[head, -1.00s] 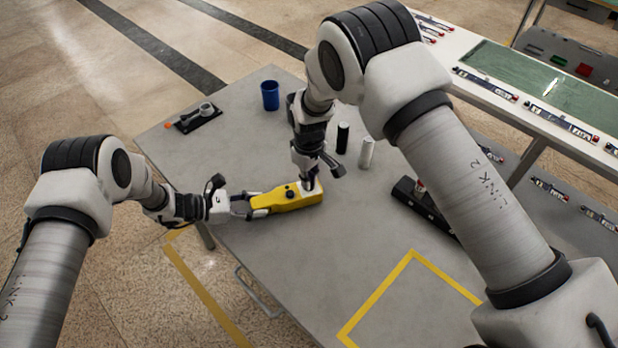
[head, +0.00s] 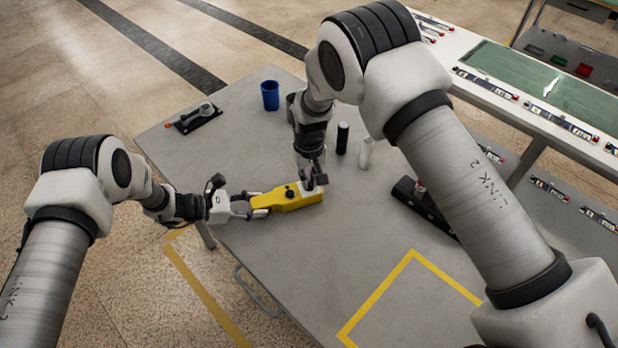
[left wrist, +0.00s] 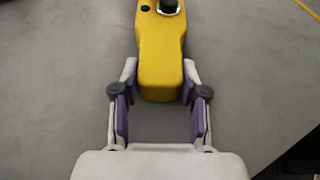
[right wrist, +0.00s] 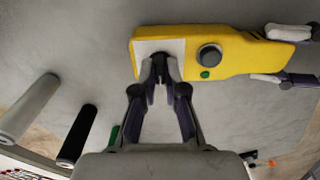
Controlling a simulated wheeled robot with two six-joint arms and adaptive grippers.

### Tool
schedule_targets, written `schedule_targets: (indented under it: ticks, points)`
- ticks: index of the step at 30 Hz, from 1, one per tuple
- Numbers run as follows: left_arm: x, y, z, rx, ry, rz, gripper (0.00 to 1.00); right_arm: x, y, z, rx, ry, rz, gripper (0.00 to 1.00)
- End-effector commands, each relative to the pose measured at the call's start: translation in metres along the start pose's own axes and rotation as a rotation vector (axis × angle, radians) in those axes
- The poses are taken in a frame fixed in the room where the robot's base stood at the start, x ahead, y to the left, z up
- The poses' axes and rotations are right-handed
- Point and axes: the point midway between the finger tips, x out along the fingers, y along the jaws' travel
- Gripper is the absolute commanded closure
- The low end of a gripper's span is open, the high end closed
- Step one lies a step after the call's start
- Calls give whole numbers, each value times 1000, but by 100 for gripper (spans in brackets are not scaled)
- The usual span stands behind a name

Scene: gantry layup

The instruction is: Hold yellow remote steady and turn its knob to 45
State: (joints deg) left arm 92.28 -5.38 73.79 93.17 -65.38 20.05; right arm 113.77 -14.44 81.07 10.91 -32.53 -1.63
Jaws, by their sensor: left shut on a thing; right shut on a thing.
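The yellow remote (head: 285,199) lies on the grey table, with a white dial plate (right wrist: 146,48) at its far end. My left gripper (left wrist: 160,92) is shut on the near end of the remote, one finger on each side. It also shows in the head view (head: 255,206). My right gripper (right wrist: 160,72) points down over the white plate, its fingertips closed on the small dark knob (right wrist: 160,58). The fingers hide most of the knob and any scale marks, so its setting cannot be read. A round black button (right wrist: 209,56) and a small green button (right wrist: 205,75) sit beside the plate.
A black cylinder (head: 342,138) and a white cylinder (head: 366,154) stand close to my right gripper. A blue cup (head: 270,95) and a black tray (head: 197,119) are farther back. A long black fixture (head: 425,208) lies to the right. The taped front area is clear.

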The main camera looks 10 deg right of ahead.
Motion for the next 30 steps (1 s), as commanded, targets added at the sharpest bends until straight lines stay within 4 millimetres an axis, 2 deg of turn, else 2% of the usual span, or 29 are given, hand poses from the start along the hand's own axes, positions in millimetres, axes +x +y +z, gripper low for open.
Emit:
schedule_targets:
  ticks: [6,7,9,20,23,30]
  points:
    - [0,0,0,0,0,0,100,0,0,0,-1,2,0,100]
    - [0,0,0,0,0,0,100,0,0,0,-1,2,0,86]
    - [0,0,0,0,1,0,100,0,0,0,-1,1,0,64]
    - [0,0,0,0,1,0,100,-5,0,0,-2,1,0,64]
    - [0,0,0,0,1,1,100,-20,0,-1,-2,4,1,64]
    - [0,0,0,-1,1,0,100,-80,0,-1,-2,5,1,64]
